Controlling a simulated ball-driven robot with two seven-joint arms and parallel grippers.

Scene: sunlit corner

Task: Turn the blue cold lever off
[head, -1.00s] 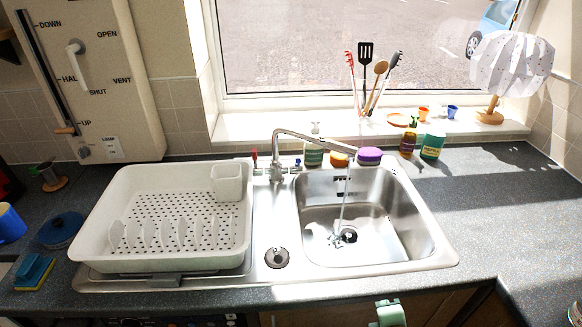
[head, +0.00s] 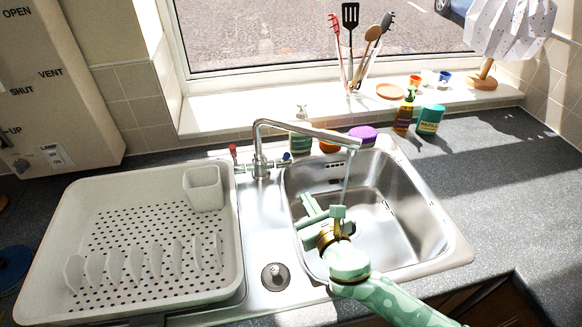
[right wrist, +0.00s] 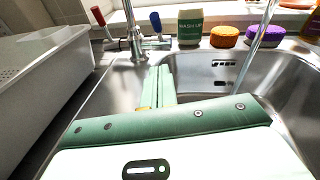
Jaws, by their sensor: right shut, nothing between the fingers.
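The chrome mixer tap (head: 259,150) stands behind the sink, with water running from its spout into the basin. Its blue cold lever (head: 287,156) is on the right side of the tap body, and its red lever (head: 233,151) is on the left. In the right wrist view the blue lever (right wrist: 155,22) stands upright, beyond my fingertips. My right gripper (head: 308,203) is over the left part of the basin, in front of the blue lever and apart from it. Its fingers (right wrist: 160,72) are shut and empty. My left gripper is not in view.
A white dish rack (head: 130,215) fills the left. Behind the basin are a soap bottle (head: 301,135) and a purple sponge (head: 363,134), near the spout. The sink basin (head: 400,215) is empty apart from water. The counter to its right is clear.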

